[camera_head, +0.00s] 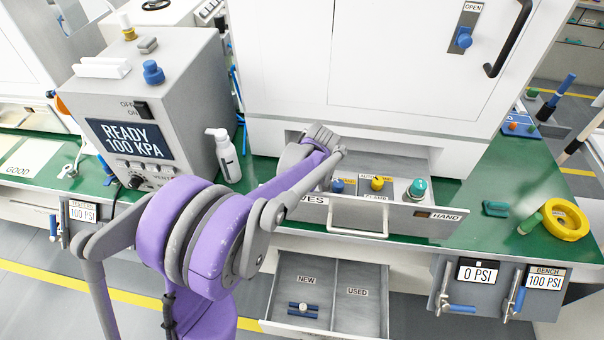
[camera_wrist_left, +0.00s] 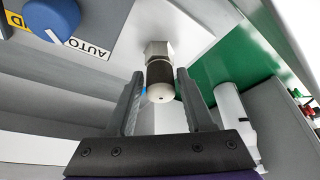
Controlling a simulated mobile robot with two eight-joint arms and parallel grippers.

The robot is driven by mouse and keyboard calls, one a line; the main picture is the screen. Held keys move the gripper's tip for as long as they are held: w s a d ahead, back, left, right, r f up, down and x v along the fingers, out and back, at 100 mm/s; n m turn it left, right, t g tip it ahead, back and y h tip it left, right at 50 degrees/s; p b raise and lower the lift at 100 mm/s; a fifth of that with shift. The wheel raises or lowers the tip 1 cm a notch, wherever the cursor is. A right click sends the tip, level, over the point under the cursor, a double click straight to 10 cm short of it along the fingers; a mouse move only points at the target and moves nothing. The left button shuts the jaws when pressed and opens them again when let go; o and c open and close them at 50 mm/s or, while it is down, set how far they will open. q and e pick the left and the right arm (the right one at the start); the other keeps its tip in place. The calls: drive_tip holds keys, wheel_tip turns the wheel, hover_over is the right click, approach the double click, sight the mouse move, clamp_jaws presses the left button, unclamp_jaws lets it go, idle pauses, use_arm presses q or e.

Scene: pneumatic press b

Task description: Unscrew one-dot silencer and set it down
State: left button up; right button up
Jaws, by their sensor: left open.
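The silencer (camera_wrist_left: 160,80) shows in the left wrist view, with a dark body and a pale rounded end bearing one small dark dot. It sits on a metal hex fitting (camera_wrist_left: 156,48) at the white panel. My left gripper (camera_wrist_left: 160,88) is open, with one finger on either side of the silencer; gaps show beside it and contact is not clear. In the head view my purple left arm (camera_head: 205,240) reaches to the valve drawer, and its wrist hides the silencer. My right gripper is not in view.
Below, an open drawer has NEW (camera_head: 306,281) and USED (camera_head: 357,293) compartments; a small blue and white part (camera_head: 304,308) lies in NEW, and USED looks empty. The valve drawer (camera_head: 410,218) has several knobs. A white bottle (camera_head: 222,156) stands left. A yellow ring (camera_head: 566,220) lies right.

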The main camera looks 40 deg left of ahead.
use_arm(q)
drive_tip(key=m, duration=0.2)
drive_tip(key=m+t+h, duration=0.1)
drive_tip(key=m, duration=0.2)
drive_tip(key=shift+a+t, duration=0.1)
drive_tip(key=shift+t, duration=0.2)
drive_tip(key=m+h, duration=0.1)
drive_tip(key=m, duration=0.1)
drive_tip(key=m+t+h, duration=0.1)
drive_tip(key=m, duration=0.2)
drive_tip(key=shift+m, duration=0.3)
drive_tip(key=c, duration=0.7)
drive_tip(key=n+y, duration=0.1)
drive_tip(key=n, duration=0.2)
drive_tip(key=n+g, duration=0.1)
drive_tip(key=n, duration=0.1)
drive_tip(key=shift+n+y, duration=0.4)
drive_tip(key=shift+c, duration=0.2)
drive_tip(key=n+g, duration=0.1)
drive_tip(key=n, duration=0.2)
drive_tip(key=n+g+y, duration=0.1)
drive_tip(key=n, duration=0.2)
drive_tip(key=o, duration=0.7)
drive_tip(key=shift+o, duration=0.2)
